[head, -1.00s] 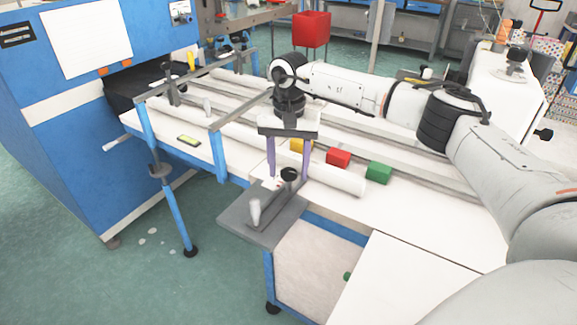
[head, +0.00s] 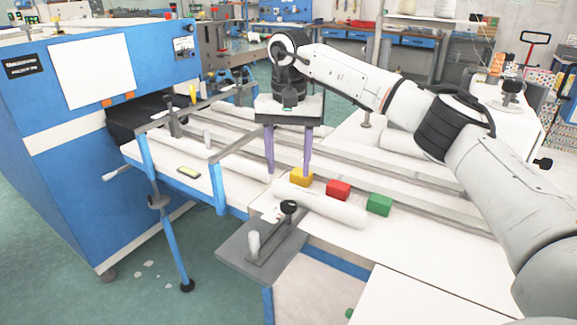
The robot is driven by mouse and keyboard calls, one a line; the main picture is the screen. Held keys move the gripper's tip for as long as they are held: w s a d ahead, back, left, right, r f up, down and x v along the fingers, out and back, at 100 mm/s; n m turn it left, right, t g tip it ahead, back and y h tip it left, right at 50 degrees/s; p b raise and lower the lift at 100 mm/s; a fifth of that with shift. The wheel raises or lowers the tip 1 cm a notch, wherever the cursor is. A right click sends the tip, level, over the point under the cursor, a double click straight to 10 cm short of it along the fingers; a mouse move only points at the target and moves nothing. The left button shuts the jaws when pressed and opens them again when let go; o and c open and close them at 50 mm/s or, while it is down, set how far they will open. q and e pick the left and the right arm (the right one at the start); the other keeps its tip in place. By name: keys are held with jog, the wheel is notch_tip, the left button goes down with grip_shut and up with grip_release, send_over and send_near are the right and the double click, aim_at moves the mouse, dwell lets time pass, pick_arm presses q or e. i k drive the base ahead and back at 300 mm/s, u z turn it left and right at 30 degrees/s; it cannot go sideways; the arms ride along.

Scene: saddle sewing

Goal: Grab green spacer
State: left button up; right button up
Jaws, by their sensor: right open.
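The green spacer (head: 379,204) is a small green block on the white work surface, at the right end of a short row. A red block (head: 338,190) and a yellow block (head: 301,179) stand to its left. My right gripper (head: 289,174) points down with its two purple fingers apart and nothing between them. It is to the left of the green spacer and apart from it. Its right finger overlaps the yellow block in the picture; I cannot tell whether they touch. My left gripper is not in view.
A white roll (head: 322,204) lies in front of the blocks. A grey plate with a black knob (head: 289,207) sticks out at the table's front edge. Long grey rails run behind the blocks. A blue machine (head: 70,140) stands at the left.

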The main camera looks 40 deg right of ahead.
aim_at(377, 203)
jog(key=k, duration=1.5)
